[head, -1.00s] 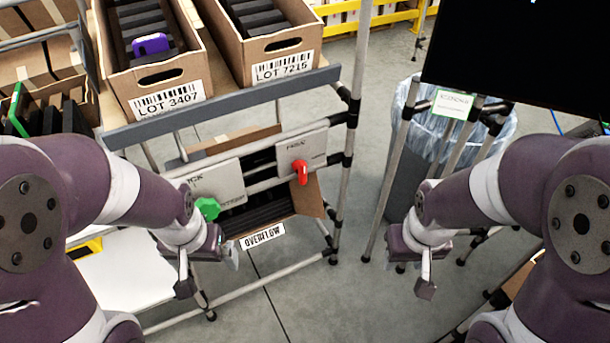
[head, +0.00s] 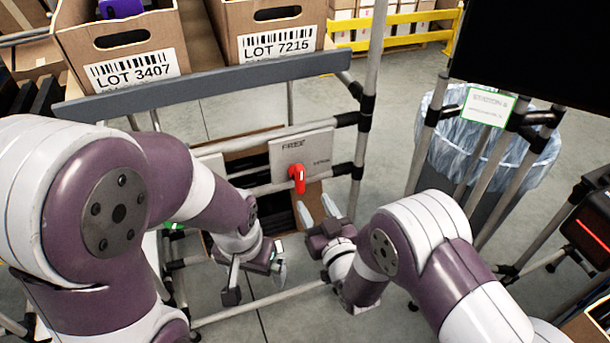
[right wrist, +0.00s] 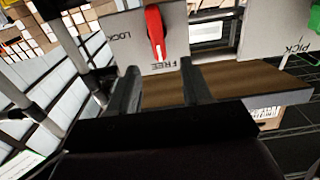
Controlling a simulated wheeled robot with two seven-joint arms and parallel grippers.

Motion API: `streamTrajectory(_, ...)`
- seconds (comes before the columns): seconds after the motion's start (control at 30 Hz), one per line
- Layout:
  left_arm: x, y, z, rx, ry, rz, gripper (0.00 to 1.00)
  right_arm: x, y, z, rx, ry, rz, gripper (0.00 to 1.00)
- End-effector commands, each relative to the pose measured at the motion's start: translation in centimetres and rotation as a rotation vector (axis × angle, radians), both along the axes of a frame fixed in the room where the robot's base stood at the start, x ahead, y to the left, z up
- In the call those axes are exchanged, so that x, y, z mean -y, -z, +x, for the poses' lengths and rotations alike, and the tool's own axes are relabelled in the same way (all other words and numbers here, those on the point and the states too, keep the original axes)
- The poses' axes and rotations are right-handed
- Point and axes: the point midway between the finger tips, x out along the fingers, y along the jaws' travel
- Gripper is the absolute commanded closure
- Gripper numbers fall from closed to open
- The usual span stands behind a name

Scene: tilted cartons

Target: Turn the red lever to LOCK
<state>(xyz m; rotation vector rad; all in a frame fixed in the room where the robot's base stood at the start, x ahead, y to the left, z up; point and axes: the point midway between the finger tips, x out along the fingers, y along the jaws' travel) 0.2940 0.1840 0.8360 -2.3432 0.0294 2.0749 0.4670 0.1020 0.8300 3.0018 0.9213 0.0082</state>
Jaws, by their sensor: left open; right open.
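The red lever (head: 298,179) sits on a pale plate (head: 315,150) on the cart's front rail. In the head view the lever hangs down below the word FREE; small lettering is at the plate's right. In the right wrist view the lever (right wrist: 155,32) stands between the gripper's fingers in the picture, beyond their tips, with FREE below and LOCK to the left. My right gripper (head: 318,212) is open and empty, just below and right of the lever, apart from it. My left gripper (head: 256,280) is open and empty, lower left of the lever.
Cartons LOT 3407 (head: 130,55) and LOT 7215 (head: 270,35) stand tilted on the cart above. A lined bin (head: 455,150) and a dark screen (head: 545,50) are at the right. A plate marked PICK (right wrist: 275,30) is beside the lever's plate. A cart post (head: 368,110) rises right of the lever.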

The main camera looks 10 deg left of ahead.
Motion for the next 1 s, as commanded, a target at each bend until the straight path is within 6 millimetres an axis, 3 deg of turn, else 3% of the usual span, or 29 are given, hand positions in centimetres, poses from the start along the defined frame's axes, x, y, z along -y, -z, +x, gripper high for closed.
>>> streamTrajectory(0.2, 0.0, 0.4, 0.0, 0.000, 0.000, 0.000, 0.00, -3.1, 0.1, 4.8, 0.001, 0.001, 0.001, 0.51)
streamTrajectory(0.4, 0.0, 0.5, 0.0, 0.000, 0.000, 0.000, 0.00, -5.2, 0.1, 7.9, -0.001, 0.001, -0.001, 0.51)
streamTrajectory(0.77, 0.0, 0.6, 0.0, 0.000, 0.000, 0.000, 0.00, -5.9, 0.0, 8.9, -0.002, 0.001, -0.002, 0.51)
streamTrajectory(0.8, 0.0, 0.6, 0.0, 0.000, 0.000, 0.000, 0.00, -5.9, 0.0, 8.9, -0.002, 0.001, -0.002, 0.58)
streamTrajectory(0.9, 0.0, 0.6, 0.0, 0.000, 0.000, 0.000, 0.00, -5.9, 0.0, 8.9, -0.002, 0.001, -0.002, 0.90)
streamTrajectory(0.93, 0.0, 0.6, 0.0, 0.000, 0.000, 0.000, 0.00, -5.9, 0.0, 8.9, -0.002, 0.001, -0.002, 0.95)
streamTrajectory(1.0, 0.0, 0.6, 0.0, 0.000, 0.000, 0.000, 0.00, -5.9, 0.0, 8.9, -0.002, 0.001, -0.002, 0.95)
